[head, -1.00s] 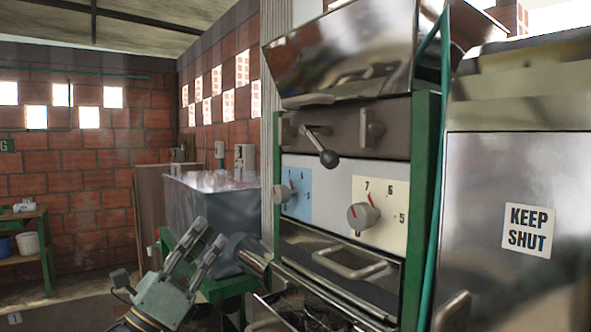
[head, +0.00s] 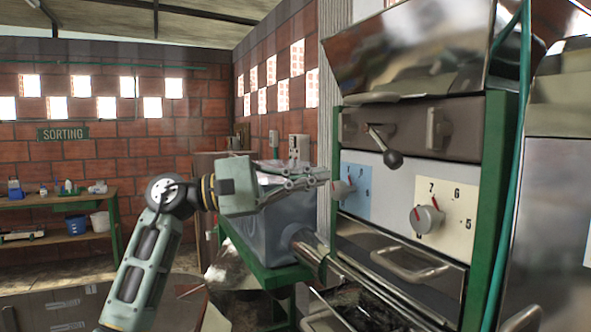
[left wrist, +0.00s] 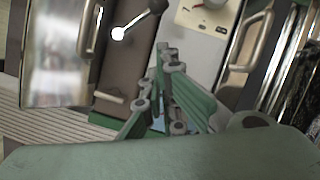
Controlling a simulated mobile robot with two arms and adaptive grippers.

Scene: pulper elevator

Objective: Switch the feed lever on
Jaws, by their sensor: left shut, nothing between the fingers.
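The feed lever (head: 380,140) is a metal rod with a black ball knob on the dark upper panel of the machine. In the head view its knob hangs down to the right of its pivot. The lever (left wrist: 135,22) also shows at the top of the left wrist view, partly cut off. My left gripper (head: 322,176) is shut and empty, pointing right, just left of the machine front and lower than the lever. My right gripper is not in view.
Below the panel are a blue-backed dial (head: 341,189), a cream-backed dial (head: 427,218) and a bar handle (head: 410,265). A vertical handle (head: 437,130) sits right of the lever. A steel cabinet (head: 556,215) stands at right, a sorting bench (head: 70,198) at far left.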

